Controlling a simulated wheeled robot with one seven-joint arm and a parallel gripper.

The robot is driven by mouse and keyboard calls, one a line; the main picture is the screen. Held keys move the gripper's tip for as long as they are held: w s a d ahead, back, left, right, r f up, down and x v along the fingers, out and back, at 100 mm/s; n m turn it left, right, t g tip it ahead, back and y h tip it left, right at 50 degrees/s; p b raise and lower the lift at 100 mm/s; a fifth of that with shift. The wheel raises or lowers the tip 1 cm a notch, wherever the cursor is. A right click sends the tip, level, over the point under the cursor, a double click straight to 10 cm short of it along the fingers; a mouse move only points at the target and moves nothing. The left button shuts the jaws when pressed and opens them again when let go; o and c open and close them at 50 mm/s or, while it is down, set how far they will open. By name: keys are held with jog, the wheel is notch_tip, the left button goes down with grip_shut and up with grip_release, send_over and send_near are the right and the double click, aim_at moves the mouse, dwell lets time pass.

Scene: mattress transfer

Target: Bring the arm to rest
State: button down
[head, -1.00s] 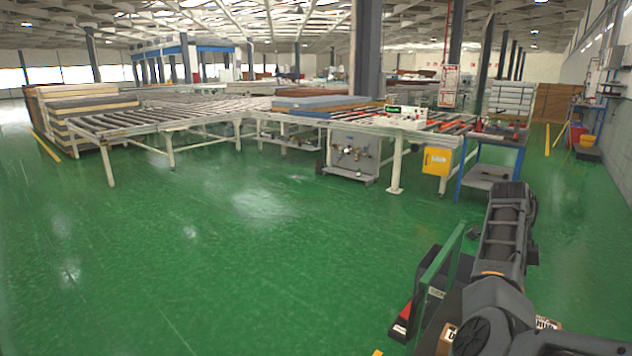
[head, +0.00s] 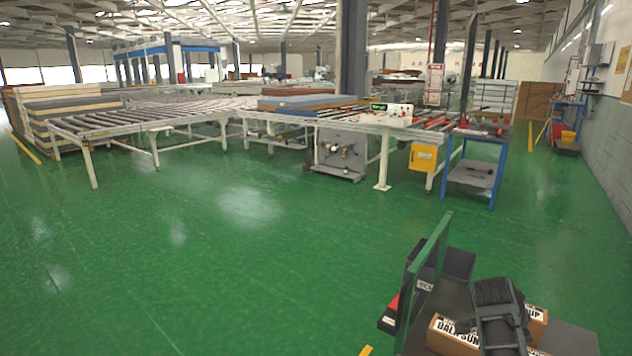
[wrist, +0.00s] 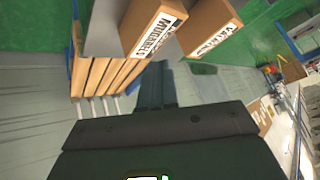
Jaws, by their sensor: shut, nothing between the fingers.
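My arm (head: 500,315) shows as a dark grey link at the lower right of the head view, low over a grey surface with cardboard boxes. My gripper (wrist: 155,88) is in the wrist view, where its dark fingers are shut and empty in front of the wide dark wrist body. In the head view I cannot make out the fingers. In the wrist view, two labelled cardboard boxes (wrist: 152,22) (wrist: 207,24) lie just beyond the fingers. I cannot tell whether anything touches them.
Cardboard boxes (head: 455,336) and a dark bin (head: 457,264) with an upright green-edged panel (head: 430,262) surround the arm. A roller conveyor (head: 140,127), a blue cart (head: 470,172) and stacked mattresses (head: 60,115) stand farther off. The green floor (head: 210,250) between is clear.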

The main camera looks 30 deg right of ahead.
jog(key=s+a+f+n+t+y+b, duration=0.15)
jog(key=s+a+f+n+t, duration=0.3)
jog(key=a+n, duration=0.55)
jog(key=s+a+f+n+t+b, duration=0.3)
jog(key=s+a+n+t, duration=0.3)
jog(key=a, duration=0.8)
jog(key=s+a+r+n+t+y+b, duration=0.1)
jog(key=s+a+r+n+t+y, duration=0.1)
jog(key=s+a+r, duration=0.4)
jog(key=s+a+r+n+t+y+b, duration=0.1)
jog(key=s+a+r+n+t+y, duration=0.2)
jog(key=s+a+r, duration=0.4)
jog(key=a+r+n+y, duration=0.1)
jog(key=a+r+n, duration=0.1)
jog(key=a, duration=0.5)
jog(key=shift+s+b, duration=0.25)
jog(key=shift+b, duration=0.1)
